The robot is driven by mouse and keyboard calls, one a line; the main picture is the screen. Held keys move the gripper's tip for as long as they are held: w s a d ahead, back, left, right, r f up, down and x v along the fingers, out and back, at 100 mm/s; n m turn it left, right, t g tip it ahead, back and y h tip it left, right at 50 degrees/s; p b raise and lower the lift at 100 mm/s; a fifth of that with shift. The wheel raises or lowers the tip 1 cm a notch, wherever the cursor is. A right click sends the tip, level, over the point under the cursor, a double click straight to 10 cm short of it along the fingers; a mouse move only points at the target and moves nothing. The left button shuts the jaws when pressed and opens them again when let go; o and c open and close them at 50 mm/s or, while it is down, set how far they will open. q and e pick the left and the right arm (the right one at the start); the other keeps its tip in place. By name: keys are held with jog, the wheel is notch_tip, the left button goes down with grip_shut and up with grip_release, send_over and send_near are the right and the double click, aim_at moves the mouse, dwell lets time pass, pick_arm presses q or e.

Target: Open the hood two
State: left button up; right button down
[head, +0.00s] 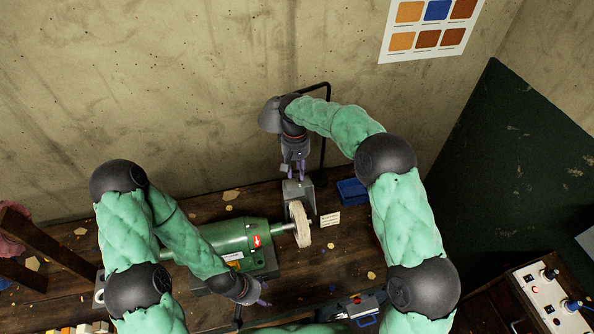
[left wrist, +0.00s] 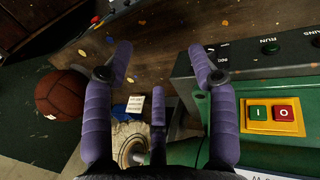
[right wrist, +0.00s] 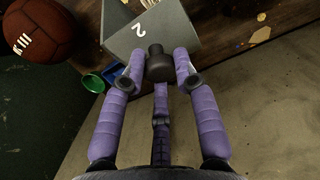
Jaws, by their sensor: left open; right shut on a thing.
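Hood two (head: 293,188) is a grey metal cover by the pale buffing wheel (head: 300,222) on the right end of the green machine (head: 232,238). The right wrist view shows its grey face marked "2" (right wrist: 145,32) and a dark knob (right wrist: 158,67). My right gripper (head: 297,174) reaches down from above and is shut on this knob; the fingers sit on both sides of it in the right wrist view. My left gripper (head: 263,295) is open and empty at the front of the machine, near the yellow switch plate (left wrist: 273,128) with green and red buttons.
A blue tray (head: 352,191) and a white card (head: 330,219) lie right of the wheel. A brown leather ball (left wrist: 61,93) shows at left in the left wrist view. A control box (head: 550,295) stands at the lower right. Scraps dot the wooden bench (head: 345,255).

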pick_arm(q)
jog(key=c, duration=0.6)
jog(key=shift+w+m, duration=0.3)
jog(key=c, duration=0.5)
jog(key=w+r+m+t, duration=0.1)
jog(key=m, duration=0.1)
jog(key=w+d+m+t, duration=0.1)
jog(key=w+m, duration=0.1)
jog(key=w+d+r+m+t, duration=0.1)
jog(key=w+m, duration=0.1)
jog(key=shift+w+r+t, duration=0.1)
jog(key=shift+r+t, duration=0.25)
jog(key=shift+t, duration=0.05)
grip_shut()
jog(key=w+d+r+m+t+h, duration=0.3)
jog(key=d+r+m+t, duration=0.2)
jog(key=r+m, duration=0.5)
jog(key=w+d+r+m+t+h, duration=0.25)
jog(key=d+r+m+t, duration=0.2)
jog(key=r+m, duration=0.55)
jog(key=w+a+x, duration=0.1)
jog(key=a+x, duration=0.1)
jog(key=x, duration=1)
jog(key=shift+w, duration=0.6)
